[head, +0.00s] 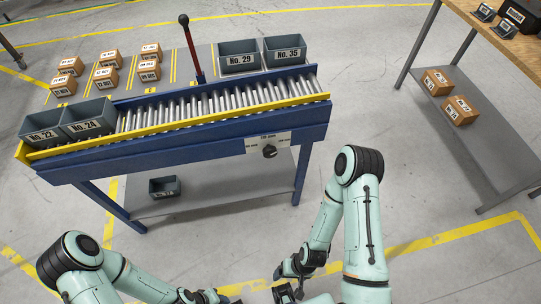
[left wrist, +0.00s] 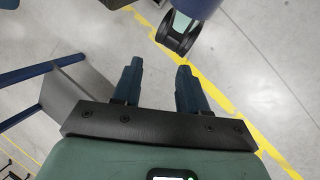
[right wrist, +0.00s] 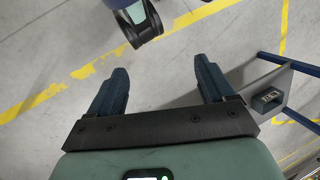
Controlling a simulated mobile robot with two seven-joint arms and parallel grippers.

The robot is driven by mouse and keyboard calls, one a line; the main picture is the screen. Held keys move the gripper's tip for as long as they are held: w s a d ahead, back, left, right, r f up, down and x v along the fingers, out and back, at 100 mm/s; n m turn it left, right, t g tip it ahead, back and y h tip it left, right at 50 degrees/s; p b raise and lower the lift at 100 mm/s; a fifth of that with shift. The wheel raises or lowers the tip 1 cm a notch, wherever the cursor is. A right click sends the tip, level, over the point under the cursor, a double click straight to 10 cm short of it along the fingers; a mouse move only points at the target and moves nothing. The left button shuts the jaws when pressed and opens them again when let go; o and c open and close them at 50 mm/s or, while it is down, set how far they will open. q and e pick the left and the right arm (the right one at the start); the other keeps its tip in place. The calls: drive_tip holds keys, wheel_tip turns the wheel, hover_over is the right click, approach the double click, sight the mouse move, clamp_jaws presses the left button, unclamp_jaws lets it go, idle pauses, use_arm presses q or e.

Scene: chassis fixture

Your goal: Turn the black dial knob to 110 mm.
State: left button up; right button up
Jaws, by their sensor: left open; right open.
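The black dial knob (head: 269,151) sits on a pale scale plate (head: 254,144) on the front of the blue conveyor frame, right of its middle. The scale print is too small to read surely. My right gripper (head: 290,277) is low in front of the conveyor, below and apart from the knob. In the right wrist view its fingers (right wrist: 160,88) are spread with nothing between them. My left gripper (left wrist: 157,85) is open and empty in the left wrist view. In the head view it is at the bottom edge, partly cut off. The knob shows in neither wrist view.
The roller conveyor (head: 160,150) carries grey bins No. 22 (head: 40,136) and No. 24. Bins No. 29 (head: 238,60) and No. 35 stand behind it. A small grey bin (head: 164,192) lies on the lower shelf. A wooden table stands at right. Floor before the conveyor is clear.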

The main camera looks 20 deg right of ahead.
drive_tip(key=w+d+f+n+t+h+b, duration=0.1)
drive_tip(key=w+d+f+t+h+b, duration=0.1)
drive_tip(key=w+t+b, duration=0.4)
drive_tip(key=t+h+b, duration=0.4)
drive_tip(key=t+b, duration=0.9)
drive_tip(key=b, duration=0.1)
approach(271, 155)
use_arm(q)
drive_tip(key=w+a+f+t, duration=0.1)
drive_tip(key=w+a+f, duration=0.1)
drive_tip(key=f, duration=0.5)
drive_tip(key=w+a+f+t+y, duration=0.1)
drive_tip(key=w+f, duration=0.2)
drive_tip(key=f, duration=0.5)
drive_tip(key=w+a+f+n+t+b, duration=0.1)
drive_tip(key=w+a+f, duration=0.1)
drive_tip(key=f, duration=0.6)
drive_tip(key=shift+w+a+y, duration=0.2)
drive_tip(key=shift+a+y, duration=0.15)
drive_tip(key=shift+y, duration=0.05)
use_arm(e)
drive_tip(key=shift+n+g, duration=0.3)
drive_tip(key=w, duration=0.6)
drive_tip(key=w+d, duration=0.1)
drive_tip(key=w, duration=0.2)
drive_tip(key=shift+w+r, duration=0.25)
use_arm(q)
drive_tip(key=shift+f, duration=0.1)
use_arm(e)
drive_tip(key=c, duration=1.1)
